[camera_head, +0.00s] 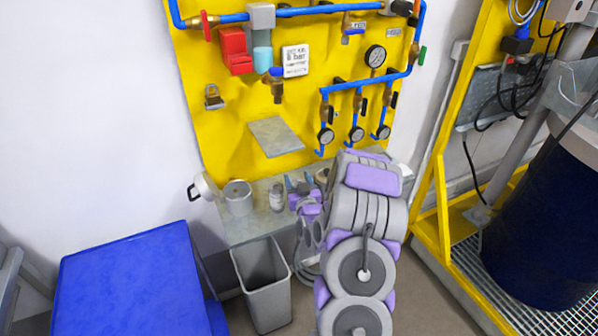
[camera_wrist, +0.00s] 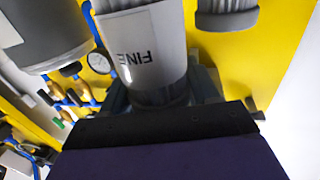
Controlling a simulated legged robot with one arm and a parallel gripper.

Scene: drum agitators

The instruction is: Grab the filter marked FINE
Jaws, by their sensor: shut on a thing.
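The filter marked FINE (camera_wrist: 145,50) is a pale grey cylinder with dark lettering, upside down in the wrist view. My gripper (camera_wrist: 165,95) is shut on it, with dark fingers on either side. In the head view my gripper (camera_head: 300,183) is low over the shelf at the foot of the yellow panel. Small grey canisters (camera_head: 277,197) stand around it there; my arm hides part of the group, and I cannot tell which one is the FINE filter in this view.
A larger grey cylinder (camera_wrist: 45,35) and a ribbed-cap cylinder (camera_wrist: 227,12) flank the filter. A grey pot (camera_head: 237,197) stands on the shelf (camera_head: 245,228). Blue pipes and gauges (camera_head: 357,134) hang above. A grey bin (camera_head: 263,285) and blue box (camera_head: 135,285) stand below, left.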

